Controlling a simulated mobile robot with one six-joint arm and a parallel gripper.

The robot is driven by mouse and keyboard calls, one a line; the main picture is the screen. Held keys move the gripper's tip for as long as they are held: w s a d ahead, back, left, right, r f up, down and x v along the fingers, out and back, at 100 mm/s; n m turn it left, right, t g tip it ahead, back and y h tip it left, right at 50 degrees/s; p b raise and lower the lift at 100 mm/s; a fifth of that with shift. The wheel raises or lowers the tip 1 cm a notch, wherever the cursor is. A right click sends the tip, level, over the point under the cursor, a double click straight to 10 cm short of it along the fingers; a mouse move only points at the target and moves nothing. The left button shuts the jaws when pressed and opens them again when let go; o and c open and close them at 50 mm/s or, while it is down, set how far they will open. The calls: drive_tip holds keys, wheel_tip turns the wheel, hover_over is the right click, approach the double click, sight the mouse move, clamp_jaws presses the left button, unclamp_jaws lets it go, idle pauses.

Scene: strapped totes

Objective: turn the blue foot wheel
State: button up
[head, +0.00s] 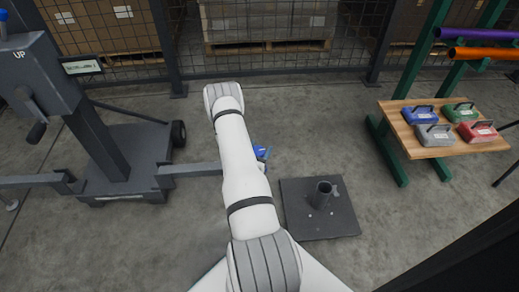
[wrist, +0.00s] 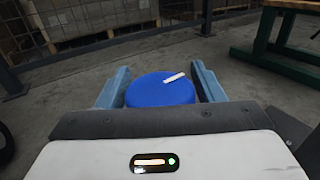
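The blue foot wheel (wrist: 158,92) is a round blue disc with a white mark on its top. In the wrist view it sits between the two light-blue fingers of my gripper (wrist: 162,88). The fingers stand on either side of it, with a narrow gap seen at the right; at the left I cannot tell whether they touch. In the head view my white arm covers most of the wheel, and only a small blue patch (head: 262,152) shows at the arm's right edge. The grey lift stand (head: 105,150) has a horizontal leg running right, behind my arm.
A dark square plate with an upright tube socket (head: 318,222) lies on the floor right of my arm. A wooden bench (head: 440,148) with several coloured blocks stands at the right. A mesh fence (head: 270,60) with pallets behind it closes the back.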

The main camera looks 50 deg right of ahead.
drive_tip(key=c, duration=0.6)
drive_tip(key=shift+c, duration=0.2)
drive_tip(key=shift+g, duration=0.3)
